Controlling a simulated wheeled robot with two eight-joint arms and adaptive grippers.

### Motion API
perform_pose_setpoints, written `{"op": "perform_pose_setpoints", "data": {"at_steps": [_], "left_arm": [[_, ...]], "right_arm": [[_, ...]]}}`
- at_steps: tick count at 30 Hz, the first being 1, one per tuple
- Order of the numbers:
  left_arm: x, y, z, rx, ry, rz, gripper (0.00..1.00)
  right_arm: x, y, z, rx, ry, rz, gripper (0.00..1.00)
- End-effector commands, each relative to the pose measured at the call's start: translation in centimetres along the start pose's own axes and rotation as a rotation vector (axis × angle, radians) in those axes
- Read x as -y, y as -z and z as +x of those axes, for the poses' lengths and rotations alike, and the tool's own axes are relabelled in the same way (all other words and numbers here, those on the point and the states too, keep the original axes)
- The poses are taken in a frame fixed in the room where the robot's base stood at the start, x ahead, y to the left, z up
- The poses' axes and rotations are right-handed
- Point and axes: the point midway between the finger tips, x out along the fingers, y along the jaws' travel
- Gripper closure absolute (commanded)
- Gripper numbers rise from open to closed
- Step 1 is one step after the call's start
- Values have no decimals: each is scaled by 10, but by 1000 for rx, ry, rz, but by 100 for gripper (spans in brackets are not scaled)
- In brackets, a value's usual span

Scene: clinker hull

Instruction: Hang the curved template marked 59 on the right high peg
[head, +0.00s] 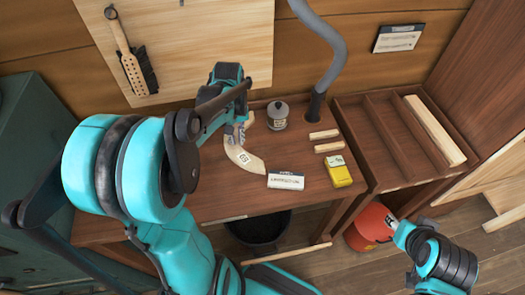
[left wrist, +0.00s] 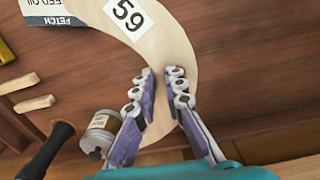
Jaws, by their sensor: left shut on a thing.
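The curved template marked 59 (head: 247,162) is a pale wooden arc with a white number label. It is over the bench top, and I cannot tell whether it still touches the wood. My left gripper (head: 236,132) is shut on it near its far end; in the left wrist view the fingers (left wrist: 161,85) close on the template (left wrist: 180,45), with the 59 label beyond them. A pale board (head: 185,40) stands behind the bench. A small dark fitting shows at its top edge, but I cannot tell whether it is a peg.
A grey jar (head: 277,115), two wooden blocks (head: 326,140), a yellow box (head: 340,171) and a white card (head: 286,181) lie on the bench (head: 220,203). A grey hose (head: 330,55) rises behind. A brush (head: 130,62) hangs on the board's left.

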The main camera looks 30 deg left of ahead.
Motion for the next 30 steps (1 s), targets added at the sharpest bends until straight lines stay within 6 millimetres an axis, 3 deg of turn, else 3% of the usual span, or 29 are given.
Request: {"op": "perform_pose_setpoints", "data": {"at_steps": [8,15,20,27,30], "left_arm": [[0,0,4,0,0,1,100],[0,0,44,0,0,1,100],[0,0,55,0,0,1,100],[0,0,92,0,0,1,100],[0,0,98,0,0,1,100]], "right_arm": [[0,-1,1,0,0,0,60],[0,-11,15,0,0,0,60],[0,-13,18,0,0,0,60],[0,-22,30,0,0,0,60],[0,-23,32,0,0,0,60]]}}
